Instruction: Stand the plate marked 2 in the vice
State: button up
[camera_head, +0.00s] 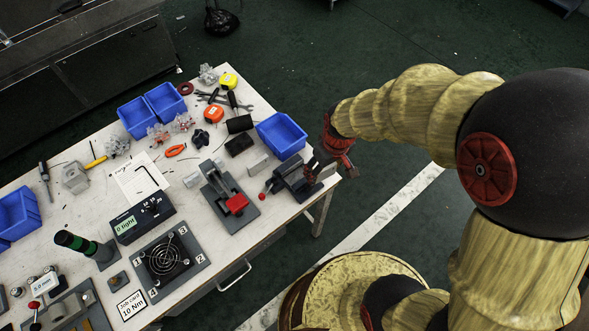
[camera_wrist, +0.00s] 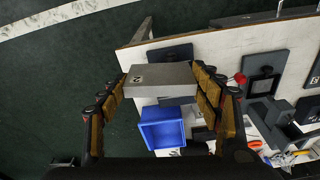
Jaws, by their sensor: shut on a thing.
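The plate marked 2 (camera_wrist: 165,77) is a grey block whose number shows at its left end in the wrist view. My gripper (camera_wrist: 161,84) is shut on it, one finger at each end. In the head view my gripper (camera_head: 322,164) is at the table's right corner, beside and partly over the dark vice (camera_head: 291,180). In the wrist view the plate covers much of the vice; part of its dark body (camera_wrist: 170,53) shows behind the plate. I cannot tell whether the plate touches the vice or how it lines up with the jaws.
A blue bin (camera_head: 281,136) stands behind the vice. A clamp fixture with a red block (camera_head: 235,204) is to its left, and a loose grey block (camera_head: 258,164) lies between. Tools, a fan and more bins crowd the table. The floor right of the table is clear.

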jog(key=s+a+r+n, duration=0.1)
jog(key=s+r+n, duration=0.1)
jog(key=s, duration=0.2)
jog(key=b, duration=0.3)
send_near(295, 173)
jog(key=shift+f, duration=0.35)
jog(key=shift+w+a+f, duration=0.1)
jog(key=shift+f, duration=0.15)
jog(key=shift+w+f+b, duration=0.1)
jog(key=shift+f+b, duration=0.5)
jog(key=shift+f, duration=0.95)
jog(key=shift+f, duration=0.2)
